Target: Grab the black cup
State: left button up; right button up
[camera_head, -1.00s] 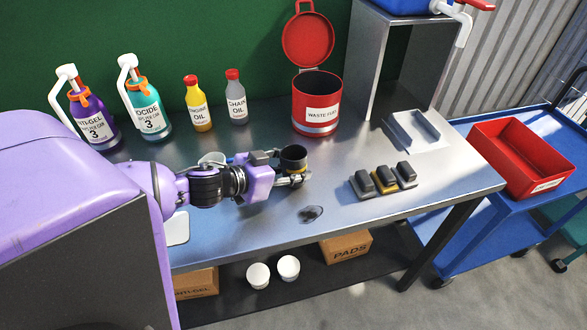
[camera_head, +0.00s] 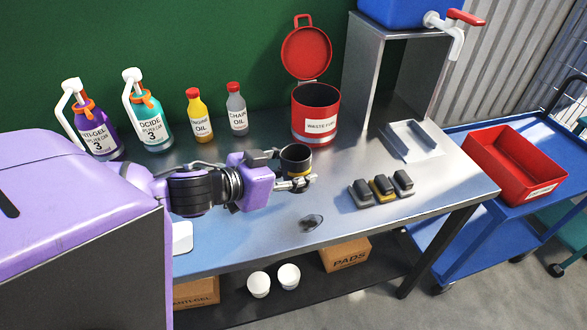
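The black cup (camera_head: 296,155) is dark, with a yellow band low on its side, and stands upright above the middle of the metal bench. My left gripper (camera_head: 297,181) reaches in from the left with its fingers at the lower part of the cup. It appears shut on the cup, though the far finger is mostly hidden. The cup seems a little above the bench top. My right gripper is not in view.
A red waste can (camera_head: 316,112) with its lid up stands behind the cup. Bottles line the back left, including a grey one (camera_head: 236,110). Dark blocks (camera_head: 382,188) and a grey tray (camera_head: 411,141) lie right. A dark spill (camera_head: 312,222) is in front. A red bin (camera_head: 518,160) sits on a blue cart.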

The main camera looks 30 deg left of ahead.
pick_arm(q)
jog(key=s+d+r+p, duration=0.1)
jog(key=s+d+r, duration=0.2)
jog(key=s+d, duration=0.1)
jog(key=shift+s+d+r+p, duration=0.25)
jog(key=shift+s+p, duration=0.05)
jog(key=shift+s, duration=0.6)
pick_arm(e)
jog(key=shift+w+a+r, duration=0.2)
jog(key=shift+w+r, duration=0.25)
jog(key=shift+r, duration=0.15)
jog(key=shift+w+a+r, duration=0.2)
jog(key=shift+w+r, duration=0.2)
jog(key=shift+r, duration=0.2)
pick_arm(q)
jog(key=shift+s, duration=0.1)
jog(key=shift+d, duration=0.1)
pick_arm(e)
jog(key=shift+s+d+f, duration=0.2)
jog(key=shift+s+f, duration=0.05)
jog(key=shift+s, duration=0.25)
pick_arm(q)
jog(key=shift+s, duration=0.1)
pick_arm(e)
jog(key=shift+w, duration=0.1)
